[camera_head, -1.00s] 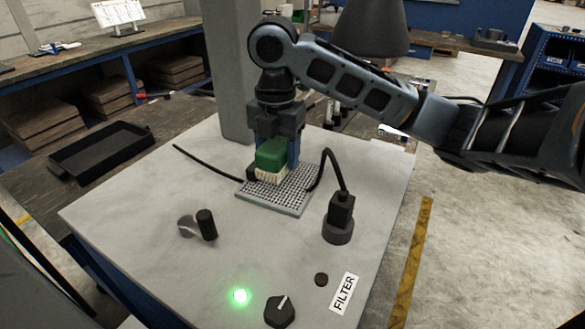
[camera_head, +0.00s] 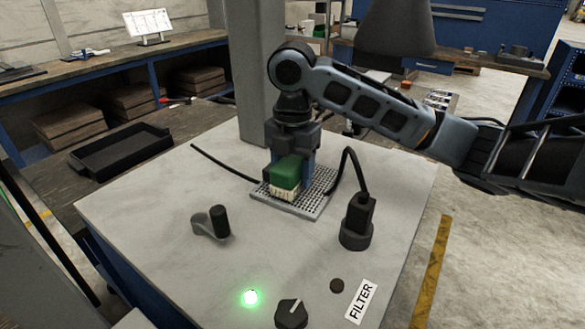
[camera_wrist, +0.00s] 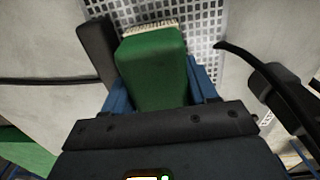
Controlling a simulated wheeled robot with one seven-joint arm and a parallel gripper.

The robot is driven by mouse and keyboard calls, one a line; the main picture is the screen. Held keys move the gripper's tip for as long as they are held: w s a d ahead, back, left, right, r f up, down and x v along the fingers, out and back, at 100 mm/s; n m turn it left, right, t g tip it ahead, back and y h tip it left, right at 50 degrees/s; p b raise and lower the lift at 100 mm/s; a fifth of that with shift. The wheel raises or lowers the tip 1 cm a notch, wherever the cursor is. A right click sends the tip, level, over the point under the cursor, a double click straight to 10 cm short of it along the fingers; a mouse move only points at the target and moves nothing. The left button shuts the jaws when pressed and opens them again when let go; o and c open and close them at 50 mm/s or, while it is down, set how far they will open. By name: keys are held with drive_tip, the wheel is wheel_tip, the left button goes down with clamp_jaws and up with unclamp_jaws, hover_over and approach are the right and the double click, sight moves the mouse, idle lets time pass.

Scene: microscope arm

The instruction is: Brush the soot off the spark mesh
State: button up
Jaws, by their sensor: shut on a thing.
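The spark mesh (camera_head: 312,204) is a pale grey perforated plate lying flat on the light bench top. My gripper (camera_head: 288,166) is shut on a green brush (camera_head: 286,171) with cream bristles (camera_head: 283,193). The bristles point down at the mesh's left front part and look to touch it, though exact contact is hard to tell. In the wrist view the brush (camera_wrist: 152,68) sits between my blue fingers, with the mesh (camera_wrist: 203,30) beyond it. The brush and gripper hide part of the mesh. I cannot make out soot on the visible part.
A black plug (camera_head: 357,222) with a cable stands right of the mesh. A lever (camera_head: 212,223), a lit green lamp (camera_head: 250,297), a knob (camera_head: 291,312) and a FILTER label (camera_head: 361,301) are in front. A black tray (camera_head: 121,151) lies left. A grey column (camera_head: 257,75) rises behind.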

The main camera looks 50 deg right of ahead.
drive_tip(key=shift+f+b, duration=0.3)
drive_tip(key=shift+f, duration=0.1)
idle(0.8)
drive_tip(key=shift+d, duration=0.15)
drive_tip(key=shift+w+d+r, duration=0.1)
drive_tip(key=shift+w+d, duration=0.05)
drive_tip(key=shift+d, duration=0.95)
drive_tip(key=shift+w+d+b, duration=0.15)
drive_tip(key=shift+d+b, duration=0.4)
drive_tip(key=shift+d, duration=0.7)
drive_tip(key=shift+a+p, duration=0.3)
drive_tip(key=shift+a, duration=0.95)
drive_tip(key=shift+a, duration=0.1)
drive_tip(key=shift+s+a+p, duration=0.15)
drive_tip(key=shift+a+p, duration=0.05)
drive_tip(key=shift+a, duration=0.4)
drive_tip(key=shift+s+a+p, duration=0.15)
drive_tip(key=shift+a+p, duration=0.05)
drive_tip(key=shift+a, duration=0.4)
